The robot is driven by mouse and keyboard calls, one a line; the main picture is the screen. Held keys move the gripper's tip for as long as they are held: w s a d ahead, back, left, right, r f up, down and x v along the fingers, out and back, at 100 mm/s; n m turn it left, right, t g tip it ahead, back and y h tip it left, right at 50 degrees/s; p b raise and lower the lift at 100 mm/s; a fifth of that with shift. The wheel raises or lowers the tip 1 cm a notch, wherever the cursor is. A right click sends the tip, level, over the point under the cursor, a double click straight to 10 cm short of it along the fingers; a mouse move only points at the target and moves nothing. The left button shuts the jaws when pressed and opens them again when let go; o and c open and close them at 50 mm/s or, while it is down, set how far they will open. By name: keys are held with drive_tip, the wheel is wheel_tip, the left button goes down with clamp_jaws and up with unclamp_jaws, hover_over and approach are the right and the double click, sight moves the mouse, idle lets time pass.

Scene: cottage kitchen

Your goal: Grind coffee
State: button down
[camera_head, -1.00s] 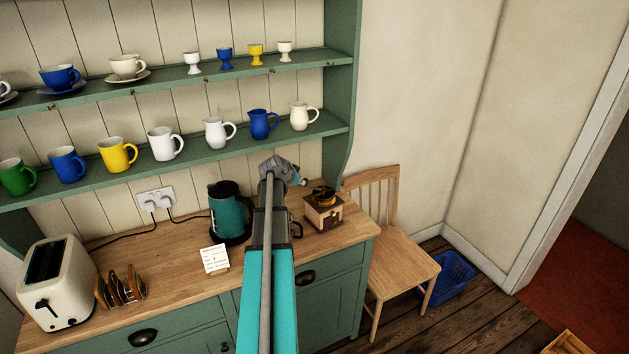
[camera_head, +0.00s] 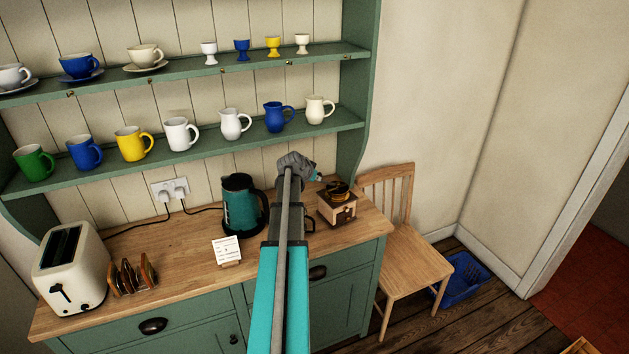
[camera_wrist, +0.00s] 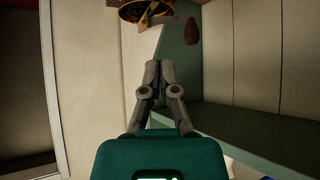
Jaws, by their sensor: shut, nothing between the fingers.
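The coffee grinder (camera_head: 337,210), a wooden box with a brass bowl on top, stands upright near the right end of the wooden worktop. In the wrist view its brass bowl (camera_wrist: 140,10) shows at the top edge, partly cut off. A dark brown knob (camera_wrist: 192,32) shows beside it, apparently the crank's knob. My gripper (camera_wrist: 160,68) is shut and empty, its grey fingertips together, a little apart from the knob in the picture. In the head view my arm ends just left of and above the grinder, and the fingertips are hard to make out there.
A teal kettle (camera_head: 241,205) stands left of my arm, with a white card (camera_head: 227,250) before it. A toaster (camera_head: 72,268) and toast rack (camera_head: 132,277) are further left. Shelves (camera_head: 200,152) with mugs and jugs hang above. A chair (camera_head: 405,270) stands to the right.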

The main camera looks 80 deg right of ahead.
drive_tip(key=b+x, duration=0.1)
drive_tip(key=x, duration=0.2)
drive_tip(key=r+b+x, duration=0.1)
drive_tip(key=b+x, duration=0.1)
drive_tip(key=x, duration=0.1)
drive_tip(key=d+b+x, duration=0.1)
drive_tip(key=x, duration=0.2)
drive_tip(key=shift+s+d, duration=0.2)
drive_tip(key=shift+d, duration=0.1)
drive_tip(key=shift+s+d, duration=0.25)
drive_tip(key=shift+d, duration=0.3)
drive_tip(key=shift+a, duration=0.15)
idle(1.0)
drive_tip(key=shift+a, duration=0.5)
drive_tip(key=a, duration=0.3)
drive_tip(key=shift+s+a, duration=0.1)
drive_tip(key=shift+s, duration=0.2)
drive_tip(key=s+a+r+p, duration=0.1)
drive_tip(key=a+r+p, duration=0.5)
drive_tip(key=shift+s+a+r, duration=0.35)
drive_tip(key=shift+a+r, duration=0.05)
